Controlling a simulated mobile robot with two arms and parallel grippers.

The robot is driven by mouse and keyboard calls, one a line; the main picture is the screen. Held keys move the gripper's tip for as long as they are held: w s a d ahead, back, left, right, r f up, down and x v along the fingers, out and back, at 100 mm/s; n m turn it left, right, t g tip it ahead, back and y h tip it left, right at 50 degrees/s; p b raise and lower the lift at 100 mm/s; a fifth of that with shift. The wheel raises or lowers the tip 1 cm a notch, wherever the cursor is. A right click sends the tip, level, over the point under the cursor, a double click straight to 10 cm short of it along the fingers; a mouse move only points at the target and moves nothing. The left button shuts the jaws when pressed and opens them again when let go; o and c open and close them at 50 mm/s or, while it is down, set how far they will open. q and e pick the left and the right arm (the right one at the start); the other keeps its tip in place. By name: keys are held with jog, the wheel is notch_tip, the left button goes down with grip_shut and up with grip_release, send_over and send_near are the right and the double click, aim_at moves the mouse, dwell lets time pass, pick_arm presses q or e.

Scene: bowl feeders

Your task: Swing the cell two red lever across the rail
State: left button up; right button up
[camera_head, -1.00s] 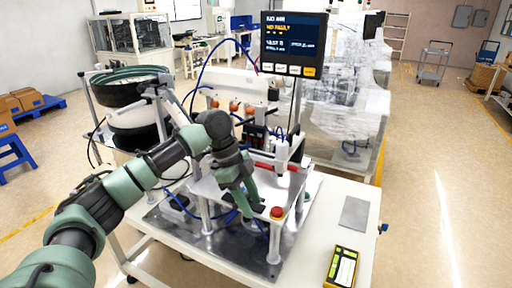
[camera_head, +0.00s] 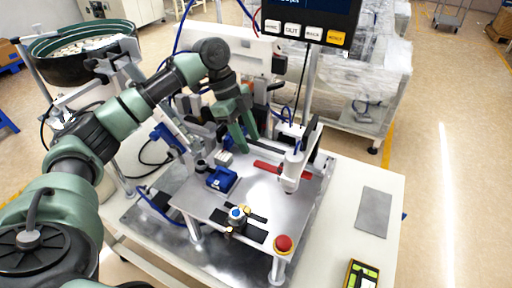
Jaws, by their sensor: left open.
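A red bar (camera_head: 267,168), which looks like the red lever, lies across the grey raised plate (camera_head: 206,206), partly hidden behind a white upright cylinder (camera_head: 290,172). I cannot read any cell number on it. My left gripper (camera_head: 245,145) reaches in from the left and points down over the back of the plate. Its two green fingers are apart and empty, just behind and left of the red bar's left end. I see no clear contact between them. My right gripper is not in view.
A blue block (camera_head: 221,179) and a blue-capped fitting (camera_head: 237,214) sit on the plate. A red button (camera_head: 283,243) is at its front corner. A monitor (camera_head: 308,22) hangs behind. A bowl feeder (camera_head: 82,50) stands back left. The table's right side holds a flat grey plate (camera_head: 375,212).

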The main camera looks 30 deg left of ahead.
aim_at(258, 162)
pick_arm(q)
jog(key=x, duration=0.2)
jog(key=p+x, duration=0.1)
jog(key=x, duration=0.1)
jog(key=shift+s, duration=0.25)
jog(key=shift+w+p+x, duration=0.25)
jog(key=shift+p+x, duration=0.15)
jog(key=shift+x, duration=0.75)
jog(key=shift+f, duration=0.1)
jog(key=shift+c, duration=0.3)
jog(key=shift+a, duration=0.1)
grip_shut()
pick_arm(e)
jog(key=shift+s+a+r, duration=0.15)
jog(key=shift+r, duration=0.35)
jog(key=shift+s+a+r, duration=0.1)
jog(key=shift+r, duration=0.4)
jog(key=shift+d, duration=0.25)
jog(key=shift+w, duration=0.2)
